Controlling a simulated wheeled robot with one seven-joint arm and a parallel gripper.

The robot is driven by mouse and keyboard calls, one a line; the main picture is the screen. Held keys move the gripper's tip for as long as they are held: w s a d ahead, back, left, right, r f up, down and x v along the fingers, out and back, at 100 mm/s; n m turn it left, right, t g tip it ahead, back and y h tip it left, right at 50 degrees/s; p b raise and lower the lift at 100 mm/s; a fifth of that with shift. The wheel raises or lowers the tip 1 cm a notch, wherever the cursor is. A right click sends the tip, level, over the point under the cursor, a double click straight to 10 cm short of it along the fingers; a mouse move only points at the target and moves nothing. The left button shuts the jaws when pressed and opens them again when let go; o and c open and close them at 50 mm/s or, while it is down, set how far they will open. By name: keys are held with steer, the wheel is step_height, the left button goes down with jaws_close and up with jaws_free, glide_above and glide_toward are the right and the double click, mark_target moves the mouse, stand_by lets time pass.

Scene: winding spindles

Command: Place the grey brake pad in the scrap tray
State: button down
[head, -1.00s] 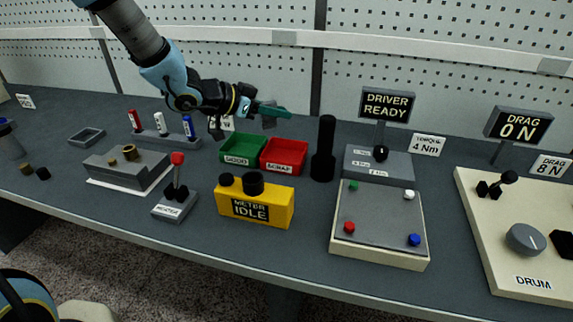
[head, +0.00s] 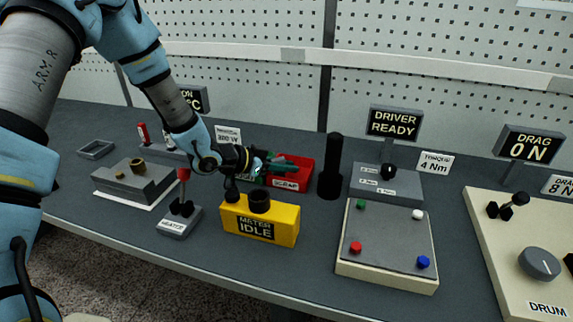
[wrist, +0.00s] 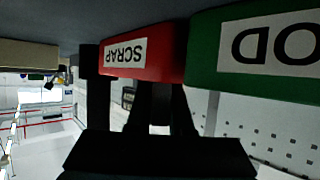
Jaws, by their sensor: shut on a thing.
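The red scrap tray (head: 305,172) stands mid-table, partly covered by my gripper in the head view. In the wrist view its SCRAP-labelled wall (wrist: 168,50) lies just beyond my fingers. My gripper (head: 280,168) is over or just in front of the tray's left part; its exact height is hard to tell. In the wrist view my gripper (wrist: 162,108) is shut on a small dark grey piece, the grey brake pad (wrist: 160,106), between its fingers. The pad cannot be made out in the head view.
The green tray (wrist: 250,65) is beside the scrap tray, mostly hidden behind my arm in the head view. A black cylinder (head: 331,170) stands close to the scrap tray's right. The yellow meter (head: 262,222) is in front, with the lever box (head: 181,220) to its left.

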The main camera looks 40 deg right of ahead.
steer(key=shift+f, duration=0.1)
steer(key=c, duration=0.8)
jaws_free()
steer(key=shift+a+r, duration=0.1)
steer(key=shift+r, duration=0.1)
steer(key=b+v, duration=0.2)
steer(key=v, duration=0.5)
steer(key=shift+a+r, duration=0.1)
steer(key=shift+w, duration=0.1)
